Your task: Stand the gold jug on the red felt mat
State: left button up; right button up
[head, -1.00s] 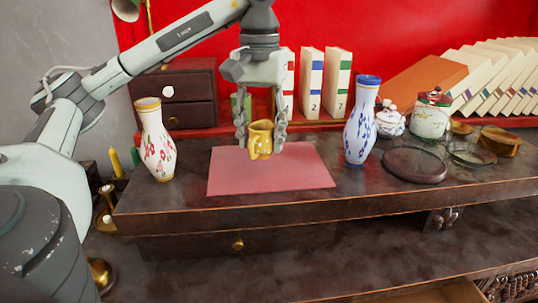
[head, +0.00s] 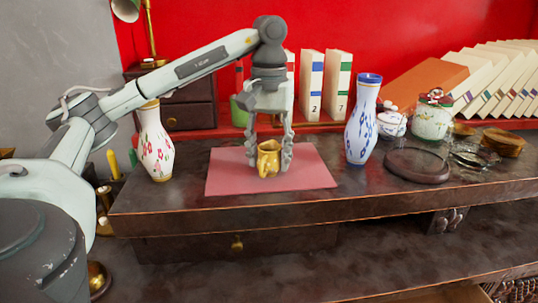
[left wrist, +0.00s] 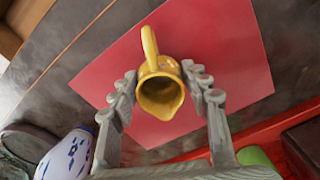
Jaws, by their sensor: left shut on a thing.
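The gold jug (head: 268,159) is upright between the fingers of my left gripper (head: 269,165), which is shut on it. It is over the middle of the red felt mat (head: 222,181), at or very close to the surface; I cannot tell if its base touches. In the left wrist view I look down into the mouth of the jug (left wrist: 160,93), its handle pointing away from the palm, a finger on each side and the mat (left wrist: 235,55) behind. My right gripper is not in view.
A floral vase (head: 155,145) stands left of the mat and a blue-and-white vase (head: 361,125) right of it. A dark round stand (head: 417,166), a sugar pot (head: 391,124) and a lidded jar (head: 431,120) are farther right. Books (head: 311,85) stand behind. The rest of the mat is bare.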

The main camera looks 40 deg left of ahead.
pick_arm(q)
jog(key=shift+f, duration=0.1)
jog(key=shift+f, duration=0.1)
jog(key=o, duration=0.9)
jog(key=shift+o, duration=1.4)
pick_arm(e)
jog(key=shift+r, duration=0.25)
